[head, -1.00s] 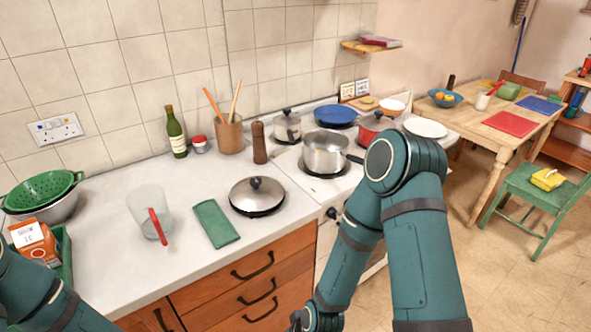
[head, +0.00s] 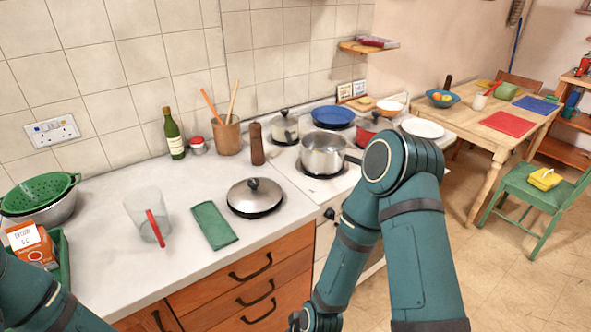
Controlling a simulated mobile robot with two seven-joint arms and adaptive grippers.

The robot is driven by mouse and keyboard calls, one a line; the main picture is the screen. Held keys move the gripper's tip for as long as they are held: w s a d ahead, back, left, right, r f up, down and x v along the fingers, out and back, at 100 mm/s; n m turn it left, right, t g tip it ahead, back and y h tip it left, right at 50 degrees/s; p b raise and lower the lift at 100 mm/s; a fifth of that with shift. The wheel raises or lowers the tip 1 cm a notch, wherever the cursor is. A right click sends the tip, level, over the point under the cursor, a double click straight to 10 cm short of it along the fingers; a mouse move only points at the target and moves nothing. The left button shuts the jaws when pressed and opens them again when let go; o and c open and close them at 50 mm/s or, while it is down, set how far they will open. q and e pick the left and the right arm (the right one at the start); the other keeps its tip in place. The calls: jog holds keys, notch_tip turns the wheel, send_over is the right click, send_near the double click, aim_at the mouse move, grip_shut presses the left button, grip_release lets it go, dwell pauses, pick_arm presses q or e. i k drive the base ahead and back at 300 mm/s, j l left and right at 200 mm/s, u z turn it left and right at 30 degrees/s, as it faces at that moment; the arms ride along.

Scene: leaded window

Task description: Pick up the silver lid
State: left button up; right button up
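The silver lid (head: 254,194) lies on the white counter (head: 110,267) near its front edge, over a dark round base. It has a black knob on top. A folded green cloth (head: 214,225) lies just left of it. My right arm comes down in front of the stove, and its lower end leaves the bottom of the view. My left arm shows only at the lower left corner. Neither gripper is in view, and nothing touches the lid.
A clear jug (head: 143,212) with a red handle stands left of the cloth. A steel pot (head: 324,154) stands on the stove right of the lid. A pepper mill (head: 257,144) and a utensil pot (head: 227,136) stand behind. The counter between jug and bottle (head: 174,135) is clear.

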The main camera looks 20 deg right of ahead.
aim_at(253, 195)
jog(key=i+l, duration=0.1)
jog(key=l, duration=0.3)
jog(key=i+l, duration=0.15)
jog(key=l, duration=0.25)
jog(key=i+l, duration=0.1)
jog(key=l, duration=0.3)
jog(key=i+l, duration=0.1)
jog(key=l, duration=0.3)
jog(key=l+u, duration=0.1)
jog(key=u, duration=0.25)
jog(key=l+u, duration=0.15)
jog(key=u, duration=0.2)
jog(key=l+u, duration=0.15)
jog(key=u, duration=0.2)
jog(key=i, duration=0.05)
